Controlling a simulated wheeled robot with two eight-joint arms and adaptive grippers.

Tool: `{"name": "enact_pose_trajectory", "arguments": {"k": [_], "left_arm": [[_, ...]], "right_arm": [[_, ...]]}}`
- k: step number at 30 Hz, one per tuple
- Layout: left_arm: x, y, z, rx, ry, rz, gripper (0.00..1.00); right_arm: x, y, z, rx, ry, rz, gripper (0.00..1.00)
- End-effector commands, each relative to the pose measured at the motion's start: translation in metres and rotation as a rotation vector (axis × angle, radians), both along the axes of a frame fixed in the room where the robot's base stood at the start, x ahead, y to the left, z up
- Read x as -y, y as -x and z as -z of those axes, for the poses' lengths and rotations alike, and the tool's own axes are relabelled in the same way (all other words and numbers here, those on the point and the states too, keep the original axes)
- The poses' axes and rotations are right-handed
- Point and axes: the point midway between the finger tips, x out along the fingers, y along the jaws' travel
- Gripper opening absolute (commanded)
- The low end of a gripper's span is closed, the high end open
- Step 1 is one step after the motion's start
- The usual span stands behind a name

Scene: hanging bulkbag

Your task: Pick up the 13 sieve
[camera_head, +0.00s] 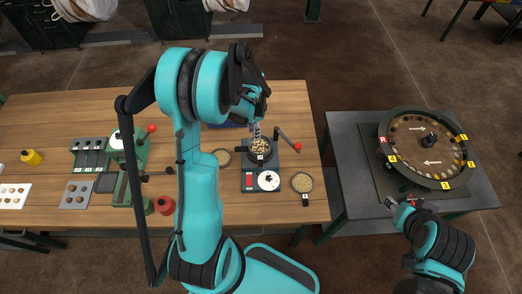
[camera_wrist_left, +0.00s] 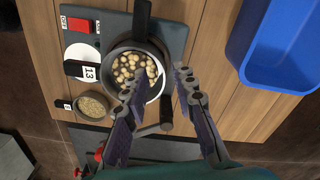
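The sieve tagged 13 (camera_wrist_left: 137,68) is a dark round bowl holding several pale nuts, with a white 13 tag on its side. It sits upright in a grey device and also shows in the head view (camera_head: 260,148). My left gripper (camera_wrist_left: 160,82) is open and empty. One finger overlaps the sieve's rim in the left wrist view and the other lies outside the rim; contact cannot be told. In the head view the left gripper (camera_head: 256,128) is just above the sieve's far side. My right gripper (camera_head: 402,204) is beside the turntable; its opening is too small to judge.
A smaller tagged sieve of grain (camera_head: 302,181) stands right of the device, with another grain bowl (camera_head: 222,157) to its left. A lever with a red knob (camera_head: 297,147) juts out beside it. A blue bin (camera_wrist_left: 275,45) is nearby. A round turntable (camera_head: 398,172) stands on the right table.

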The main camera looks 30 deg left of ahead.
Motion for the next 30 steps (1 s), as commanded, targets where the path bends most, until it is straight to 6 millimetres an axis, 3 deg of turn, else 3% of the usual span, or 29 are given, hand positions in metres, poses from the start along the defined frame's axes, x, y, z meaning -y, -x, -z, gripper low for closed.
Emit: {"name": "enact_pose_trajectory", "arguments": {"k": [4,12,13,16,30], "left_arm": [[0.000,-0.001,0.021,0.000,0.000,0.000,0.27],[0.000,0.000,0.024,0.000,0.000,0.000,0.27],[0.000,0.000,0.024,0.000,0.000,0.000,0.24],[0.000,0.000,0.024,0.000,0.000,0.000,0.00],[0.000,0.000,0.022,0.000,0.000,0.000,0.00]], "right_arm": [[0.000,0.000,0.005,0.000,0.000,0.000,0.40],[0.000,0.000,0.005,0.000,0.000,0.000,0.40],[0.000,0.000,0.005,0.000,0.000,0.000,0.40],[0.000,0.000,0.005,0.000,0.000,0.000,0.40],[0.000,0.000,0.004,0.000,0.000,0.000,0.40]]}}
